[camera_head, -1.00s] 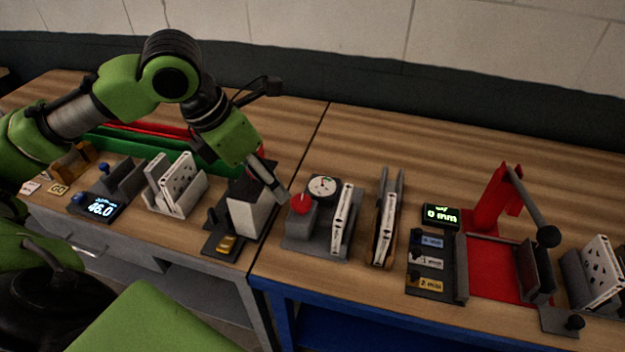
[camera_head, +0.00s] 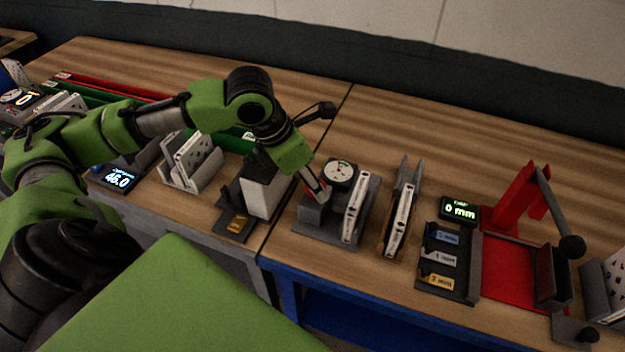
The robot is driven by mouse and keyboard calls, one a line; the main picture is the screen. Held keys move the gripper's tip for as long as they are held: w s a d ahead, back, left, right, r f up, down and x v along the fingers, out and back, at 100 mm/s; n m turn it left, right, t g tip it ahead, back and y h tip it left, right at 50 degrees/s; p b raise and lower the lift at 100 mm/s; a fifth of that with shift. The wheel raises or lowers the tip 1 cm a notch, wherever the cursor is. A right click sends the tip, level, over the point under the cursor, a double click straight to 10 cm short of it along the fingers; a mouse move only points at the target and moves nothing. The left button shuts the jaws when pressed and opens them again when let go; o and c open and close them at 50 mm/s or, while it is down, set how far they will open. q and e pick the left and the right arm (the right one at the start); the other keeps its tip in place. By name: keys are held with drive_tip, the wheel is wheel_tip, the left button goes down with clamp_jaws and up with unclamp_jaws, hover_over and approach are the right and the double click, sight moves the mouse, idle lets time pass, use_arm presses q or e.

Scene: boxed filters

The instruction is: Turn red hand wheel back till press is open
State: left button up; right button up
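The red hand wheel (camera_head: 325,197) sits on top of a grey block on the press (camera_head: 315,215), near the middle of the bench. It is mostly hidden by my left gripper (camera_head: 318,191); only slivers of red show. My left gripper points down at the wheel from the upper left, with its fingertips on or just above it. I cannot tell whether the fingers are around the wheel or shut on it. A white boxed filter (camera_head: 355,210) stands upright at the press's right side. A round dial (camera_head: 340,172) is behind the wheel. My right gripper is out of view.
A grey stand with a white block (camera_head: 262,190) is close left of the press. A slotted holder with a filter (camera_head: 398,220) stands close right. Further right are a display reading 0 mm (camera_head: 459,209) and a red lever fixture (camera_head: 515,203). The bench behind is clear.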

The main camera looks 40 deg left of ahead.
use_arm(q)
drive_tip(key=shift+w+d+f, duration=0.1)
drive_tip(key=shift+w+f, duration=0.05)
drive_tip(key=shift+f, duration=0.4)
drive_tip(key=c, duration=1.1)
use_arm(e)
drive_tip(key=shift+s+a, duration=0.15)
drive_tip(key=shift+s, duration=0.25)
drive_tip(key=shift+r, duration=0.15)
